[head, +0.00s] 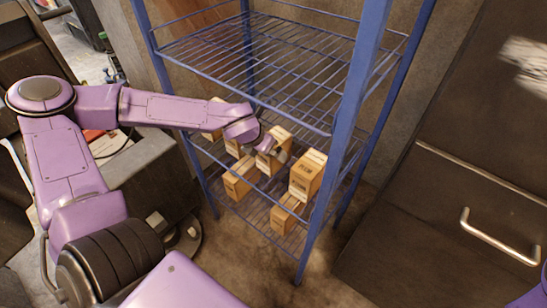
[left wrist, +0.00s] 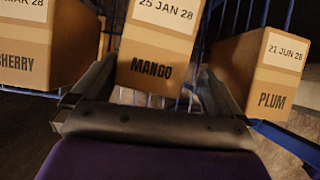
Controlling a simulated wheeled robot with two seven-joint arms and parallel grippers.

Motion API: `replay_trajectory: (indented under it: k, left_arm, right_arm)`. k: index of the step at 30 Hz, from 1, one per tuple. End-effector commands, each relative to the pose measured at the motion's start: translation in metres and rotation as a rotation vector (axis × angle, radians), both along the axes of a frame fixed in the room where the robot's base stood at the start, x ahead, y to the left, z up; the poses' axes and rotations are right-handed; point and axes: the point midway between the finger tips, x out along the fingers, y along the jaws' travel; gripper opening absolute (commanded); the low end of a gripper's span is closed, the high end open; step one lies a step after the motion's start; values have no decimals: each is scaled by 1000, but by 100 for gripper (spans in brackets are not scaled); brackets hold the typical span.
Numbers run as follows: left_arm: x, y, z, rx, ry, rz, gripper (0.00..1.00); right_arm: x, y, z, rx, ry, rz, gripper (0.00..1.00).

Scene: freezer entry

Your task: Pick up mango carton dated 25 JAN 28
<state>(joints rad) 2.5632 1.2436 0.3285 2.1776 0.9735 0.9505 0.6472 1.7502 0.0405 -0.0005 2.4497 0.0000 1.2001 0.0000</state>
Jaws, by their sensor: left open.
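The mango carton (left wrist: 155,45) is a brown box with a white "25 JAN 28" label above the word MANGO. In the left wrist view its front face stands between the two fingers of my left gripper (left wrist: 158,72). The fingers are open, one on each side of it; I cannot tell whether they touch it. In the head view my left gripper (head: 268,146) reaches into the blue rack at a carton (head: 279,134) on the lower shelf, partly hidden by the gripper. Labels are unreadable there. My right gripper is not in view.
A cherry carton (left wrist: 22,45) stands left of the mango carton and a plum carton (left wrist: 265,70) dated 21 JUN 28 stands right. Several cartons share the lower shelf. The empty upper wire shelf (head: 270,55) and a blue front post (head: 345,120) are close to my arm.

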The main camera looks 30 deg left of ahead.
Motion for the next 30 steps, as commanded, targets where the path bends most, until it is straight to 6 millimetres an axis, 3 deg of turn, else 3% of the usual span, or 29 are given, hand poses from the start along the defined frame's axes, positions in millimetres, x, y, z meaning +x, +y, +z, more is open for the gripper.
replay_trajectory:
  k: [3,6,15,16,21,23,30]
  left_arm:
    - [23,0,0,13,-2,-2,100]
    - [32,-1,-17,10,0,-3,100]
    - [38,-3,-24,6,-4,-5,100]
    - [38,-3,-24,6,-4,-5,97]
    - [38,-3,-24,6,-4,-5,41]
    - [38,-3,-24,6,-4,-5,26]
    - [38,-3,-22,7,-7,-5,26]
  right_arm:
    - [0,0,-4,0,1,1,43]
    - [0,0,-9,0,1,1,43]
    - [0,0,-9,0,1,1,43]
    - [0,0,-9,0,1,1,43]
    - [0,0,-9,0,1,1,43]
    - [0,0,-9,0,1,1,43]
    - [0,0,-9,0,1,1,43]
